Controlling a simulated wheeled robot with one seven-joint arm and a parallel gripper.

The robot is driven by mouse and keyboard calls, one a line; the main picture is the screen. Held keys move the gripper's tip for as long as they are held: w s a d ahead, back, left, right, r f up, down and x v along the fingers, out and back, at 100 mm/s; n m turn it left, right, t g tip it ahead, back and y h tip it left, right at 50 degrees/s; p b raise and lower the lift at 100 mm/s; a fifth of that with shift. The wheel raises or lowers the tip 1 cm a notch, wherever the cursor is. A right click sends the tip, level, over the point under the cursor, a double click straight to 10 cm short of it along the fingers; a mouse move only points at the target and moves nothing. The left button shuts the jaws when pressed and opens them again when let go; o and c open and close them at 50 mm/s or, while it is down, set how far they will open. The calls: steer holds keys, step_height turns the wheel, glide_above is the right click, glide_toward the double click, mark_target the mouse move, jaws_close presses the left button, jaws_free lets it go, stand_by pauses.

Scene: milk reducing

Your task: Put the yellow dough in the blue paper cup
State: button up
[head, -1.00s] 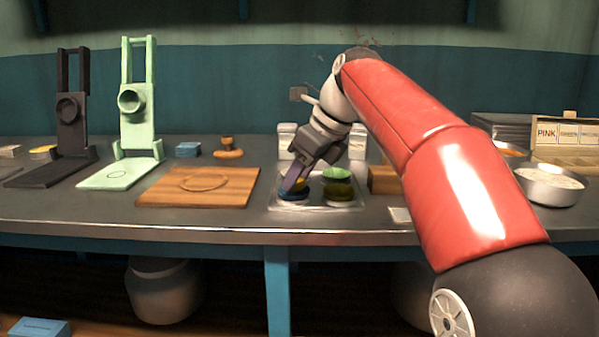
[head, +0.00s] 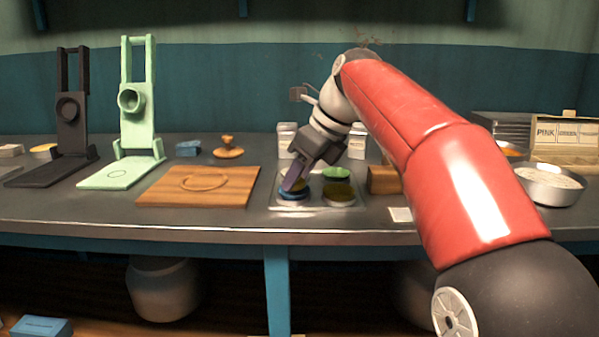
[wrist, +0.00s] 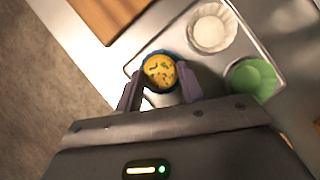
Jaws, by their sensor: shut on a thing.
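The yellow dough (wrist: 159,72) is a round, dark-specked ball between the fingertips of my gripper (wrist: 160,88) in the wrist view. The blue paper cup (wrist: 150,57) shows as a blue rim around the far side of the dough, so the dough sits at or in the cup's mouth. How deep it sits is hidden. In the head view, the blue cup (head: 291,195) stands at the front left of the metal tray (head: 306,208). My gripper (head: 294,185) reaches down to it with its purple fingers, shut on the dough.
A wooden board (head: 198,187) lies to the left. White containers (head: 287,139) stand behind, and a metal bowl (head: 549,186) stands at the right.

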steer(key=o, duration=1)
